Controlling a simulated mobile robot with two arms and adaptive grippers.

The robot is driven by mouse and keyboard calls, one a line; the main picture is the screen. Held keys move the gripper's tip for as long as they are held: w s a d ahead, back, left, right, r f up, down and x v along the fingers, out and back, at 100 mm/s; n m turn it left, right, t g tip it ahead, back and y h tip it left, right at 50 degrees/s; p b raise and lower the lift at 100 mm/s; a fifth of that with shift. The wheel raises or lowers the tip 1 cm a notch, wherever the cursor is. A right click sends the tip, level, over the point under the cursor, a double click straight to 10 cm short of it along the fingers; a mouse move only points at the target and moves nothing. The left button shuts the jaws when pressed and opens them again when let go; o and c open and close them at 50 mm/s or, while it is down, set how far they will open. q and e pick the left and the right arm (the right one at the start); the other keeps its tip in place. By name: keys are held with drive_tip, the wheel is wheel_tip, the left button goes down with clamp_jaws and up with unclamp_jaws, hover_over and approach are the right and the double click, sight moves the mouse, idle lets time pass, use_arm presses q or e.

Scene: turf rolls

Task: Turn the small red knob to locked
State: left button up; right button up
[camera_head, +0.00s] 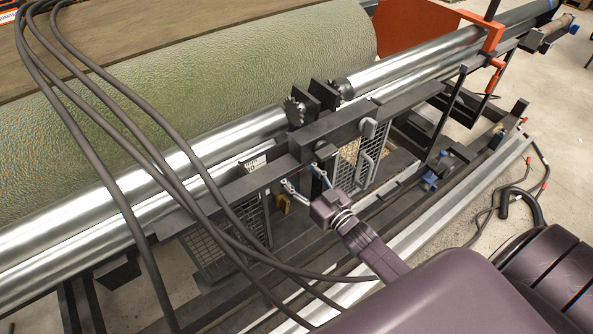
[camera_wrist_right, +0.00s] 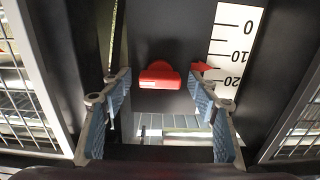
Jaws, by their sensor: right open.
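The small red knob (camera_wrist_right: 160,76) shows in the right wrist view, just above the middle, on a dark metal upright. Its wider part lies roughly level, with a rounded bump on top. My right gripper (camera_head: 304,178) is open in front of the machine frame in the head view. In the right wrist view its two blue-padded fingers stand left and right of the knob, with a gap on each side and nothing held. I cannot tell how far the fingertips are from the knob in depth. The knob cannot be made out in the head view. My left gripper is not in view.
A white scale plate (camera_wrist_right: 235,45) with numbers and a red pointer (camera_wrist_right: 205,66) sits right of the knob. Wire mesh panels (camera_wrist_right: 300,125) flank the upright. In the head view, steel rollers (camera_head: 240,128) and a big green roll (camera_head: 200,85) lie behind the frame.

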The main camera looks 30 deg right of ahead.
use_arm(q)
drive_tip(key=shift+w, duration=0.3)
use_arm(e)
drive_tip(key=shift+w, duration=0.1)
drive_tip(key=c, duration=1.2)
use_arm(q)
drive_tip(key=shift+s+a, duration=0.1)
use_arm(e)
drive_tip(key=shift+o, duration=0.2)
drive_tip(key=shift+n, duration=0.3)
use_arm(q)
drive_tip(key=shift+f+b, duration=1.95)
drive_tip(key=shift+b, duration=0.05)
use_arm(e)
drive_tip(key=shift+f+n, duration=0.1)
drive_tip(key=shift+n, duration=8.5)
drive_tip(key=o, duration=1.2)
drive_tip(key=shift+c, duration=0.2)
